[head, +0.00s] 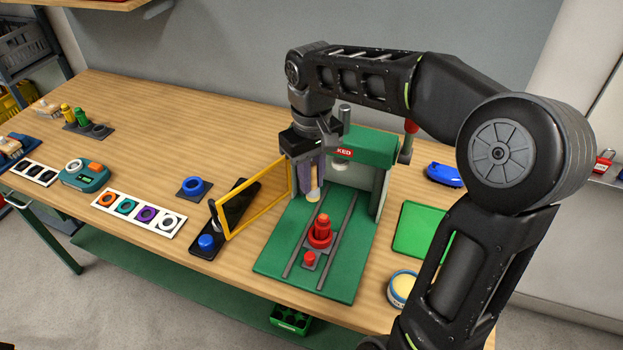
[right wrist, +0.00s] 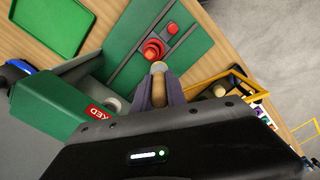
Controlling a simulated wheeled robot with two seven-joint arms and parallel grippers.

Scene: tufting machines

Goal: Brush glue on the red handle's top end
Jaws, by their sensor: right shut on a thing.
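The red handle (head: 320,231) stands upright in a red round holder on the slide of the green machine (head: 345,285). It also shows in the right wrist view (right wrist: 153,50). My right gripper (head: 311,188) is shut on a small brush with a wooden handle (right wrist: 158,88), its pale tip (head: 313,197) pointing down. In the head view the tip is above and behind the red handle, apart from it. A round tub with pale yellow content (head: 402,286), perhaps the glue, stands at the front right, partly hidden by my arm. My left gripper is not in view.
A yellow-framed guard (head: 258,200) stands open left of the machine. The machine's green upper housing (head: 371,150) is close to my right gripper. A green tray (head: 421,230) lies to the right. A white strip with several coloured rings (head: 138,213) lies left.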

